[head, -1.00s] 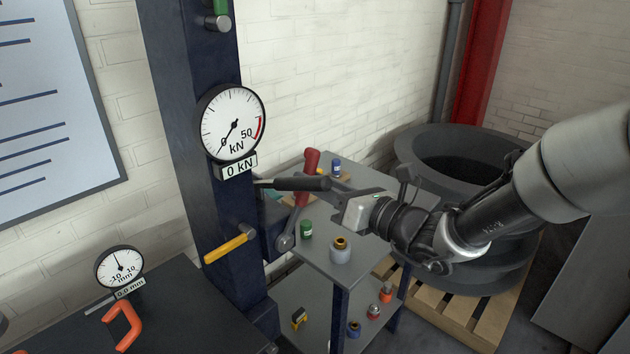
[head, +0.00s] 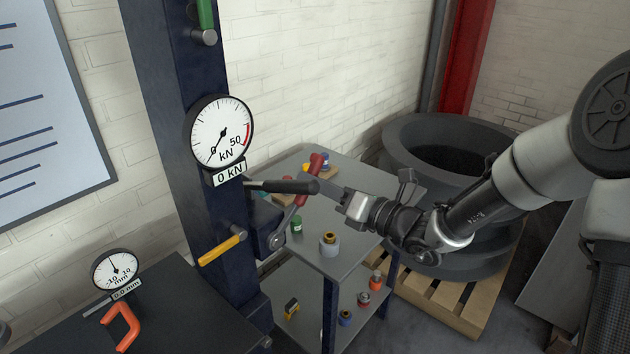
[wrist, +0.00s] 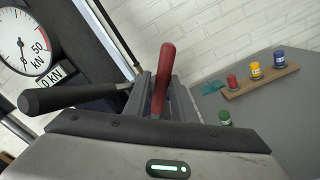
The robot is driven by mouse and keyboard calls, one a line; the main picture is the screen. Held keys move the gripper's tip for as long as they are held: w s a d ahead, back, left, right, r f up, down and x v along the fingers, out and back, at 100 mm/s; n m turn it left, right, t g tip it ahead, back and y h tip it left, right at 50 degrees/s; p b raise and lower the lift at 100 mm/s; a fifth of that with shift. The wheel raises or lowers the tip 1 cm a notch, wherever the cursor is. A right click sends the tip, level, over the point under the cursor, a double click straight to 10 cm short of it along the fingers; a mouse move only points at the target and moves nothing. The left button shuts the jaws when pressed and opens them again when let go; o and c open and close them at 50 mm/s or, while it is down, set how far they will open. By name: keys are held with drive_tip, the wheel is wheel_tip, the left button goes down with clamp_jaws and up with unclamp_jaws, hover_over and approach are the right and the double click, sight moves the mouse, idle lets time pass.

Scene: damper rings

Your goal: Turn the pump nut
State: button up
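The red-gripped lever (head: 301,198) leans up and to the right from a round grey pivot (head: 276,241) beside the blue column. A nut there is too small to make out. A black-handled bar (head: 290,187) crosses the lever in the head view. My gripper (head: 331,190) reaches in from the right at the lever. In the wrist view, the red grip (wrist: 165,75) stands between my two fingers, and the black handle (wrist: 72,96) lies to their left. Whether the fingers press on the red grip cannot be told.
A force gauge (head: 219,132) reading 0 kN hangs on the blue column (head: 168,110). A grey trolley (head: 352,248) with small bottles stands below my gripper. Large black rings (head: 400,150) sit on a pallet (head: 455,302). A dial gauge (head: 115,268) stands lower left.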

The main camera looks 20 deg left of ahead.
drive_tip(key=w+f+m+p, duration=0.1)
drive_tip(key=w+d+f+m+p, duration=0.1)
drive_tip(key=w+f+m, duration=0.1)
drive_tip(key=shift+d+f+p, duration=0.1)
drive_tip(key=shift+p, duration=0.3)
drive_tip(key=f+m, duration=0.1)
drive_tip(key=w+f+m+p, duration=0.1)
drive_tip(key=f+m, duration=0.1)
drive_tip(key=f, duration=0.1)
drive_tip(key=shift+w+d+m+p, duration=0.35)
drive_tip(key=shift+w+m+p, duration=0.05)
drive_tip(key=shift+f, duration=0.1)
drive_tip(key=f+m, duration=0.2)
drive_tip(key=f, duration=0.1)
drive_tip(key=f+m, duration=0.1)
drive_tip(key=shift+w+d+f, duration=0.15)
drive_tip(key=shift+w+f, duration=0.05)
drive_tip(key=shift+w, duration=0.15)
